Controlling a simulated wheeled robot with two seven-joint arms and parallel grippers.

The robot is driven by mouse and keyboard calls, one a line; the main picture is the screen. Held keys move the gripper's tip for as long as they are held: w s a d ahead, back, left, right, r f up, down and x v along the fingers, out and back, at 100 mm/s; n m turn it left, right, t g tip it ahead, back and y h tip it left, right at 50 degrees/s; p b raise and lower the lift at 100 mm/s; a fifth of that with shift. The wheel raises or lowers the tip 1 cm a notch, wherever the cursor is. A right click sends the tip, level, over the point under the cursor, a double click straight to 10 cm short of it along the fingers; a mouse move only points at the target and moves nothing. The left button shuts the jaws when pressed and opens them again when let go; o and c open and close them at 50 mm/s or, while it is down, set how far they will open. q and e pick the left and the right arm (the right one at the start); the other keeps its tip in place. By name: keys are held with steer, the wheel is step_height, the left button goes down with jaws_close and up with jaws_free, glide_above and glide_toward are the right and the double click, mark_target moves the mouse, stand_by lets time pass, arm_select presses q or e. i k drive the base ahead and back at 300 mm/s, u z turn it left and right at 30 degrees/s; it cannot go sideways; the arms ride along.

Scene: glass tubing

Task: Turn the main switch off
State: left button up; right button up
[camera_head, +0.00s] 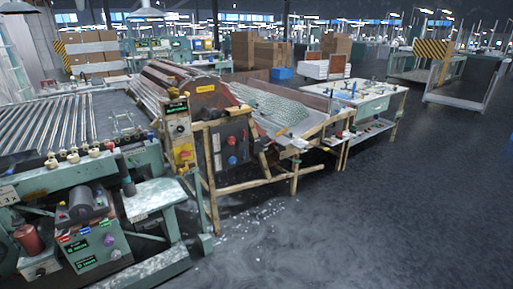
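A green control box (98,245) at the lower left has several small coloured knobs or buttons and green displays. I cannot read which of these is the main switch, or its position. Neither of my grippers shows in the head view.
A wooden frame (252,183) stands around the dark panel. White fragments (262,214) lie on the floor before it. A green bench (157,197) juts out at the lower left. A white-topped table (368,98) stands behind. The floor at right (400,215) is clear.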

mark_target(184, 153)
steer(key=z, duration=0.75)
steer(key=i, duration=1.75)
steer(key=u, duration=0.75)
steer(key=i, duration=0.9)
steer(key=u, duration=0.65)
